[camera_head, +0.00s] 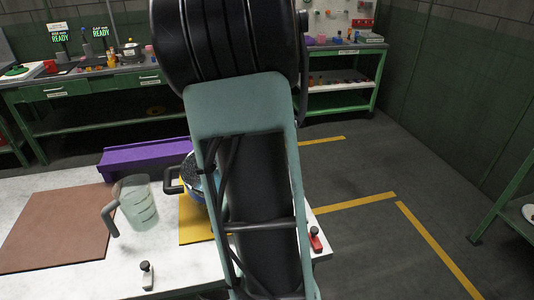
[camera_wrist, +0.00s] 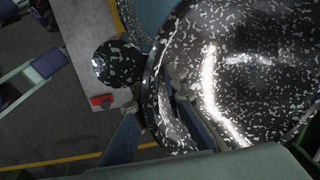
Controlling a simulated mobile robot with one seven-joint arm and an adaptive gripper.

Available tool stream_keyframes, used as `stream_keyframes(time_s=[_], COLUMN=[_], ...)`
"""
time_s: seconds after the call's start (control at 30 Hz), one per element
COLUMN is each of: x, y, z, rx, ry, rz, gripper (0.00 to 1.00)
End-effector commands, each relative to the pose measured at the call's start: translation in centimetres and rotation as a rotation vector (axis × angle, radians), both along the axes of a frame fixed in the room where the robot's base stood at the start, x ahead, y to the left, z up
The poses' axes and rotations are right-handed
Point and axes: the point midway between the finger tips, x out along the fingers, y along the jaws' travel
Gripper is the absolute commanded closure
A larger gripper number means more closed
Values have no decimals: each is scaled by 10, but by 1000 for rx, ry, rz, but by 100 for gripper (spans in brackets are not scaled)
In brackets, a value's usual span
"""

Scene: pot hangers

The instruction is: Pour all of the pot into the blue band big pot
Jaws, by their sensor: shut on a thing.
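A blue-banded pot (camera_head: 196,178) with a dark handle sits on the yellow mat in the head view, partly hidden behind my arm. A blue speckled surface (camera_wrist: 150,14) shows at the top of the wrist view, beside the held pot. The held pot and my gripper are hidden in the head view. Whether anything is being poured cannot be seen.
A clear measuring jug (camera_head: 136,203) stands beside the brown mat (camera_head: 60,228) on the white table. A purple tray (camera_head: 145,158) lies behind. A red clamp (camera_head: 315,239) is at the table's right edge. A rounded speckled part (camera_wrist: 118,63) is beside the held pot.

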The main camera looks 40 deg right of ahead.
Motion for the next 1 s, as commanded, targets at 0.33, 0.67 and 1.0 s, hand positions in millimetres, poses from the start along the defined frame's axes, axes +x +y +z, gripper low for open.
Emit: stream_keyframes(time_s=[0.33, 0.67, 1.0], x=[0, 0, 0], y=[-2, -2, -2], z=[3, 31, 53], rx=[-4, -3, -4], ry=[-2, -2, -2], rz=[-2, -2, -2], gripper=[100, 100, 100])
